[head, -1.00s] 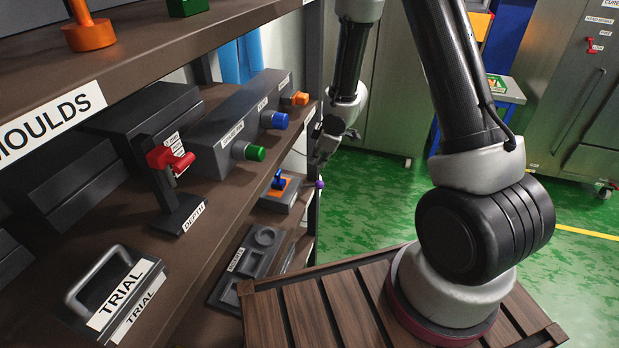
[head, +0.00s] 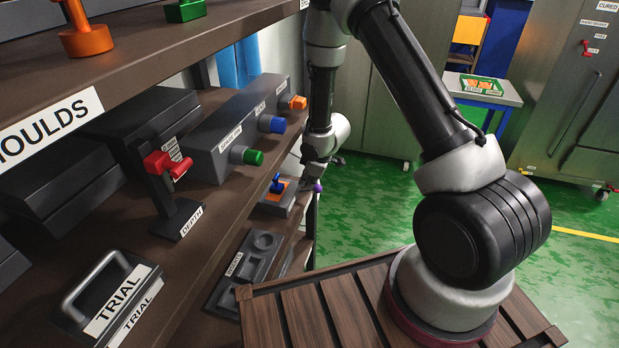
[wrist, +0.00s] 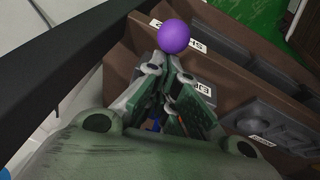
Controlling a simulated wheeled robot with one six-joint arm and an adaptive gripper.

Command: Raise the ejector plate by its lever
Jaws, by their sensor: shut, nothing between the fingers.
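The ejector unit (head: 270,208) is a small grey block low on the shelf, with an orange plate (head: 287,194) and a blue handle (head: 277,184) on top. A purple ball knob (head: 318,187), apparently the end of its lever, sits at its right. My gripper (head: 312,178) points down just above and beside this knob. In the wrist view the purple knob (wrist: 174,36) lies just beyond the tips of my gripper (wrist: 164,68), which are shut and empty. A partly covered label starting "EJE" (wrist: 206,91) shows beside the fingers. Contact with the knob cannot be told.
A grey tray with round and square recesses (head: 236,288) lies near the unit. A shelf post (head: 313,230) stands close to my gripper. Open green floor lies right.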

